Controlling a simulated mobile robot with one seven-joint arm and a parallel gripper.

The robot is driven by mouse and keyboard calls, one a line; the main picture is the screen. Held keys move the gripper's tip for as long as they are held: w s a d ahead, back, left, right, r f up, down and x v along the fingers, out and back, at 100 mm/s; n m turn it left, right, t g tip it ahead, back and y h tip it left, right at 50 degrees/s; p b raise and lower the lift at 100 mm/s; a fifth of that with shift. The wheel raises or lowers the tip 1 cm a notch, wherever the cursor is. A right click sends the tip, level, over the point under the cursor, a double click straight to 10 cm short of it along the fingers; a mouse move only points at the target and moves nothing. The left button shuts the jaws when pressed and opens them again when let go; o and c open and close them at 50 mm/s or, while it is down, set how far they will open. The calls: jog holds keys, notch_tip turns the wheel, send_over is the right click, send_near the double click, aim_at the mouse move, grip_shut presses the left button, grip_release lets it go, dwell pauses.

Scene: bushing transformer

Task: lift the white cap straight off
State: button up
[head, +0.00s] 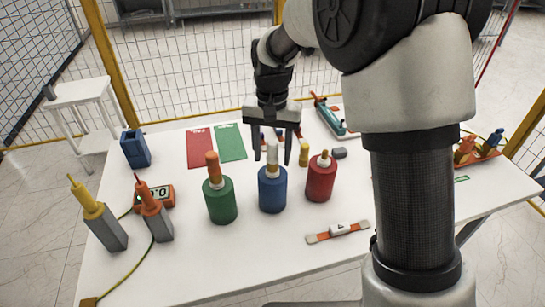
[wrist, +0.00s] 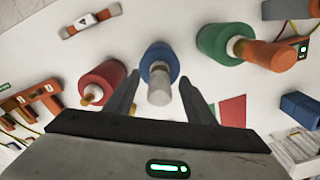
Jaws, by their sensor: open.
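The white cap (head: 272,153) stands upright on top of the blue cylinder (head: 272,190) in the middle of the table. My gripper (head: 272,160) is above the blue cylinder, open, with one finger to each side of the cap. In the wrist view the cap (wrist: 159,85) shows as a grey-white cylinder between the two fingers (wrist: 160,95), with a gap on both sides. The blue cylinder (wrist: 158,55) lies behind it in that view. I cannot tell exactly how far down the cap the fingertips reach.
A green cylinder (head: 220,202) with an orange top stands left, and a red cylinder (head: 320,182) stands right, both close. A small yellow piece (head: 304,154) stands behind. Two grey-based probes (head: 103,225) and a meter (head: 160,195) are at the left. A strap (head: 337,231) lies in front.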

jog(key=shift+f, duration=0.95)
jog(key=shift+c, duration=0.3)
jog(key=c, duration=1.1)
jog(key=shift+o, duration=0.2)
jog(key=shift+r, duration=0.1)
